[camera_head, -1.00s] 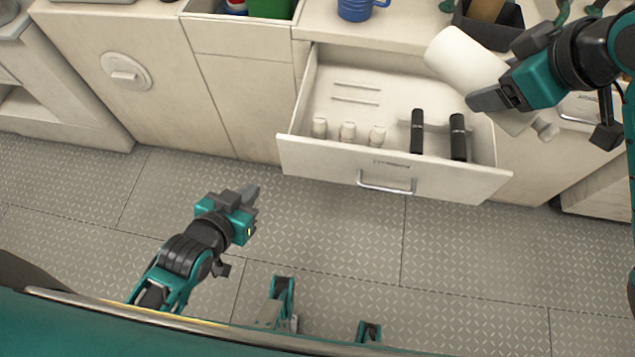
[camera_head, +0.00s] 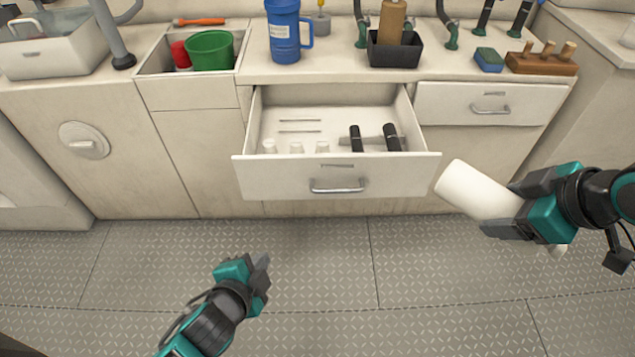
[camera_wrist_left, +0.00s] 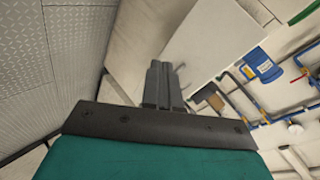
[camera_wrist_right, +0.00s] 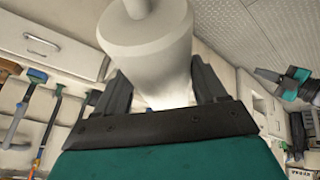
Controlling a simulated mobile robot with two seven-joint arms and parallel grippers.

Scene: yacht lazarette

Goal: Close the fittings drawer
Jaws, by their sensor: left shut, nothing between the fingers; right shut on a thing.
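The fittings drawer (camera_head: 290,180) stands pulled out from the cabinet in the head view, its silver handle (camera_head: 338,186) on the front. Several white bottles (camera_head: 296,147) and two black items (camera_head: 356,139) stand inside it. My left gripper (camera_head: 262,270) is shut and empty, low in front of the drawer and apart from it. In the left wrist view its fingers (camera_wrist_left: 161,86) are together. My right gripper (camera_head: 515,212) is shut on a white cylindrical object (camera_head: 470,188), held tilted to the right of the drawer. The right wrist view shows this white object (camera_wrist_right: 148,40) between the fingers.
The counter holds a blue jug (camera_head: 284,35), a green bucket (camera_head: 210,50) in a recess, a black box (camera_head: 393,52), a sponge (camera_head: 488,60) and a wooden block (camera_head: 541,64). A shut drawer (camera_head: 440,104) is at right. The floor before the drawer is clear.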

